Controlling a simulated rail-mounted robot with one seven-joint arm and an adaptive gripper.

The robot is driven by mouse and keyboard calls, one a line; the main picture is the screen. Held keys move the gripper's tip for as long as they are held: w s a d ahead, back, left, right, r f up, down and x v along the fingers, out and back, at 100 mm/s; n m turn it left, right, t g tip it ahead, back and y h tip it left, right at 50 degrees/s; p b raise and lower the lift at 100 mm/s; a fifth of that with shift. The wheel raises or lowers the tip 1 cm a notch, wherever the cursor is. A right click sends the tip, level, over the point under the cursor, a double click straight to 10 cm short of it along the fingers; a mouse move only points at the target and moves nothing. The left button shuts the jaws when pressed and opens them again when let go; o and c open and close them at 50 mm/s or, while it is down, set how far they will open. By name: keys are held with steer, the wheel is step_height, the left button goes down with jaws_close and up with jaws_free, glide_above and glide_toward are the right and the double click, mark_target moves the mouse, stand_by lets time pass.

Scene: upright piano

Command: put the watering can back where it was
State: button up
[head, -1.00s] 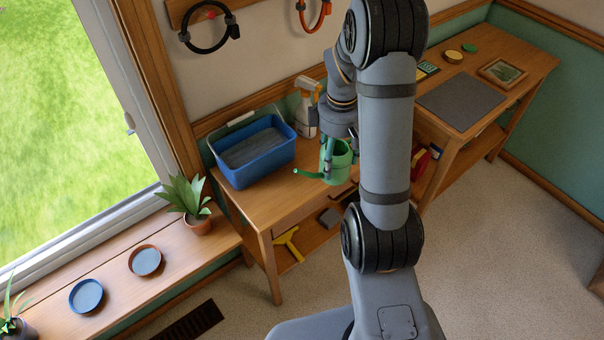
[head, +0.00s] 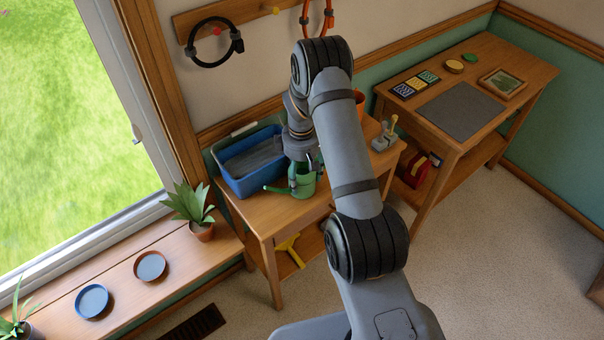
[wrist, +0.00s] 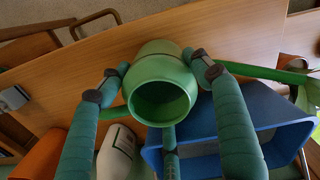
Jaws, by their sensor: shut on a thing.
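The green watering can (head: 307,184) is at the front of the wooden bench (head: 262,220), just right of the blue tub (head: 233,181), spout pointing left in the head view. My gripper (head: 303,168) is shut on it from above. In the wrist view the can (wrist: 162,58) sits between the two fingers of my gripper (wrist: 157,78), its round opening facing the camera. I cannot tell whether its base touches the bench top. A blue saucer (head: 92,300) and a terracotta saucer (head: 149,266) lie empty on the window ledge.
A potted plant (head: 195,208) stands on the ledge left of the bench. In the wrist view a white bottle (wrist: 117,152) and an orange pot (wrist: 42,158) stand near the tub. A small caddy with tools (head: 384,138) is at the bench's right end.

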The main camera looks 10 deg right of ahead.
steer(key=shift+f, duration=0.15)
steer(key=o, duration=1.3)
steer(key=r, duration=1.2)
steer(key=shift+s+a+r+b, duration=0.1)
steer(key=shift+s+r+b, duration=0.1)
steer(key=shift+b, duration=0.2)
